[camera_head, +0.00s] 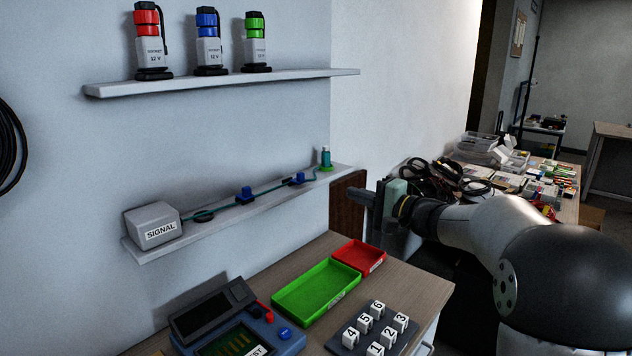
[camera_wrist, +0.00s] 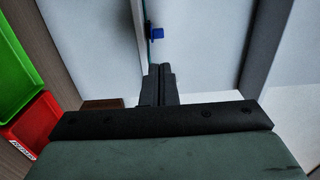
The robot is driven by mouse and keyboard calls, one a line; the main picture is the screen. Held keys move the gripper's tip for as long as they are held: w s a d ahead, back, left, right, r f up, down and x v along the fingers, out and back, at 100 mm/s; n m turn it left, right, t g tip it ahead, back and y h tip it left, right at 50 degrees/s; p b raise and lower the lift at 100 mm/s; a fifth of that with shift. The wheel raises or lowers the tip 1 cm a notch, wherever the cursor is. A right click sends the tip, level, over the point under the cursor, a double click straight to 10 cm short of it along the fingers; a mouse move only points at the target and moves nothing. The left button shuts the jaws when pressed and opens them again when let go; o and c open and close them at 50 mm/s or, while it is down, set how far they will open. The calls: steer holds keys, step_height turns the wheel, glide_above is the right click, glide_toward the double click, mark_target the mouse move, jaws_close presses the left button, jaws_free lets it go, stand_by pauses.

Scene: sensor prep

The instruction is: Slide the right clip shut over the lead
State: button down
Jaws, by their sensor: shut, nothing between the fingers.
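The right clip (camera_head: 297,179) is a small blue block on the lower wall shelf (camera_head: 215,222). The thin teal lead (camera_head: 268,189) runs along the shelf to it; whether the clip is open or shut is too small to tell. The left clip (camera_head: 245,195), also blue, sits further left on the lead. My gripper (camera_head: 360,196) is off the shelf's right end, apart from both clips, with its fingers pointing left. In the wrist view its fingers (camera_wrist: 157,84) are together and empty. One blue clip (camera_wrist: 157,33) shows beyond them on the lead; I cannot tell which.
A SIGNAL box (camera_head: 153,225) stands at the shelf's left end, a teal-topped plug on a green base (camera_head: 326,159) at its right end. Below are a green tray (camera_head: 278,302), a red tray (camera_head: 377,258) and numbered blocks (camera_head: 376,327).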

steer(key=p, duration=0.4)
glide_toward(303, 175)
steer(key=x, duration=0.5)
steer(key=shift+a+f, duration=0.1)
steer(key=shift+a, duration=0.1)
steer(key=shift+x, duration=0.8)
steer(key=shift+f, duration=0.1)
steer(key=b+x, duration=0.1)
steer(key=x, duration=0.2)
steer(key=shift+f, duration=0.1)
steer(key=shift+r, duration=0.25)
